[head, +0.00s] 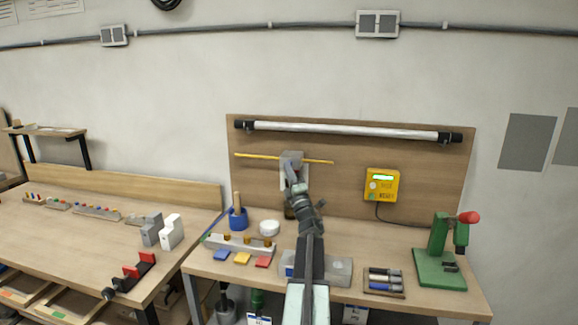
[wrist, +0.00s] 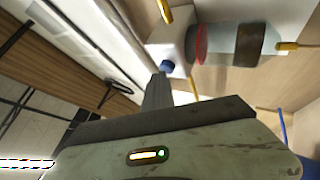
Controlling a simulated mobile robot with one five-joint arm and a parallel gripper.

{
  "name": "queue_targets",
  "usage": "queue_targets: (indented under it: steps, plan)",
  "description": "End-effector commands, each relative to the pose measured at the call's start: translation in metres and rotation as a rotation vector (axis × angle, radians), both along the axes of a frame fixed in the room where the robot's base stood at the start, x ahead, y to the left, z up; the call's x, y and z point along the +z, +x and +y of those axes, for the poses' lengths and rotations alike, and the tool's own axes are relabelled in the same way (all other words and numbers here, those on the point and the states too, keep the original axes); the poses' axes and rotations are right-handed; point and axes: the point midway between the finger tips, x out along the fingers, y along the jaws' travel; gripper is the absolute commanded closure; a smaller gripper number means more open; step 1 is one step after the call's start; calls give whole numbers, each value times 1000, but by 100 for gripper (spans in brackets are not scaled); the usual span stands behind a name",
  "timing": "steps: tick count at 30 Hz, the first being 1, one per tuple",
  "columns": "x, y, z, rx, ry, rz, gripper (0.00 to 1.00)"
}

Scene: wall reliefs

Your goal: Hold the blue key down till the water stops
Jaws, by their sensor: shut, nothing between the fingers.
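The blue key (wrist: 167,66) is a small round blue piece on a white block (wrist: 178,48) in the wrist view. My gripper (wrist: 157,84) is shut and empty, with its tip right at the key; I cannot tell whether it touches or presses it. Beside the block is a greyish clear vessel (wrist: 222,45) with a red ring and a dark band. No running water can be made out. In the head view my gripper (head: 292,168) reaches the white fixture (head: 285,184) on the wooden backboard (head: 340,190), and my arm hides the key there.
A yellow rod (head: 318,160) crosses the board by the fixture. A yellow box with a lit display (head: 382,185) hangs to the right. On the bench stand a green press (head: 436,262), a blue pot (head: 238,221) and a marker tray (head: 384,282). A lamp tube (head: 345,131) runs above.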

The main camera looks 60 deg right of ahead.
Motion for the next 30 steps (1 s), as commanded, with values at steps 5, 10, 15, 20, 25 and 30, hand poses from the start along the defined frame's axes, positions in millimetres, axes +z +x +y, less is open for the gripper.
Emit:
queue_targets:
  steps: [5, 10, 15, 20, 25, 30]
  plan:
    - [0, -1, 3, -1, 1, 0, 100]
    - [0, -4, 12, 0, 1, 1, 100]
    - [0, -5, 16, 0, 0, 0, 100]
    - [0, -5, 15, 0, 0, 0, 100]
    - [0, -7, 21, 0, 0, 0, 100]
    - [0, -13, 38, 0, 0, 0, 100]
